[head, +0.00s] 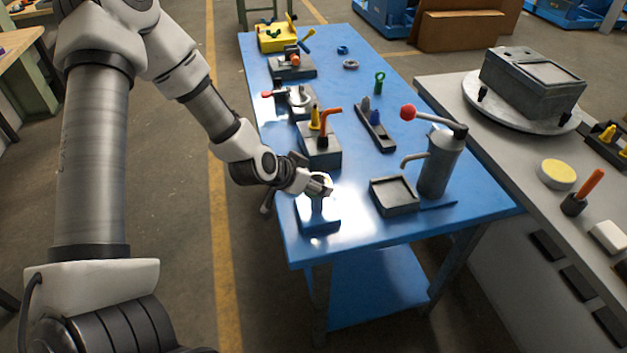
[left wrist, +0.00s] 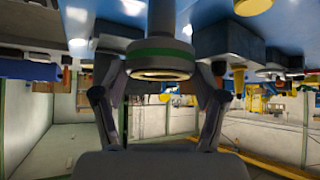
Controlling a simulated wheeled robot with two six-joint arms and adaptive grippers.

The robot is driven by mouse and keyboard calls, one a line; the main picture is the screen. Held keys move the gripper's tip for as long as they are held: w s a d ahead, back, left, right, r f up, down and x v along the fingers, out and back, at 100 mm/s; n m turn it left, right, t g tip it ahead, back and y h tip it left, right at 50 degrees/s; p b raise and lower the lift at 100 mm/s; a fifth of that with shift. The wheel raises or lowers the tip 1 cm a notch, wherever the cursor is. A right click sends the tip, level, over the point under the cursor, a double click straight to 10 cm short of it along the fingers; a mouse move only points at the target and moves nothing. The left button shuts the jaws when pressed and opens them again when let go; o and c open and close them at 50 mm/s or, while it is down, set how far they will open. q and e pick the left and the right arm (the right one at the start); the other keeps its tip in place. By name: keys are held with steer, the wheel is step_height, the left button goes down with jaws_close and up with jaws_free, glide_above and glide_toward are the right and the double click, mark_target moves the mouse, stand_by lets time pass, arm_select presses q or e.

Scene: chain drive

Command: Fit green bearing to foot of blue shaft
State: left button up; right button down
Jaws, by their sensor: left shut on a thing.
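The bearing (left wrist: 160,58), dark with a green band and a pale ring face, is between the fingers of my left gripper (left wrist: 160,82) in the left wrist view. The gripper is shut on it. A grey post (left wrist: 162,18) meets the bearing on its far side; I cannot tell whether they touch. In the head view my left gripper (head: 322,184) is at the top of a short post on a blue base (head: 318,222), near the table's front left; the green band does not show there. I cannot pick out the blue shaft with certainty. My right gripper is not in view.
On the blue table (head: 430,190), a grey lever press (head: 438,165) and a grey tray (head: 394,196) stand right of the gripper. A dark block with tools (head: 320,150) is behind it. A dark rack (head: 375,130) holds small pegs. A grey bench (head: 520,150) adjoins on the right.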

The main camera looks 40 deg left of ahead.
mark_target(313, 202)
arm_select(q)
steer(key=shift+p, duration=0.3)
stand_by(0.5)
steer(key=shift+f+b, duration=2.95)
steer(key=shift+f, duration=0.75)
steer(key=o, duration=1.5)
steer(key=shift+r, duration=0.1)
steer(key=v, duration=0.7)
steer(key=shift+s+r, duration=0.1)
steer(key=shift+s, duration=0.1)
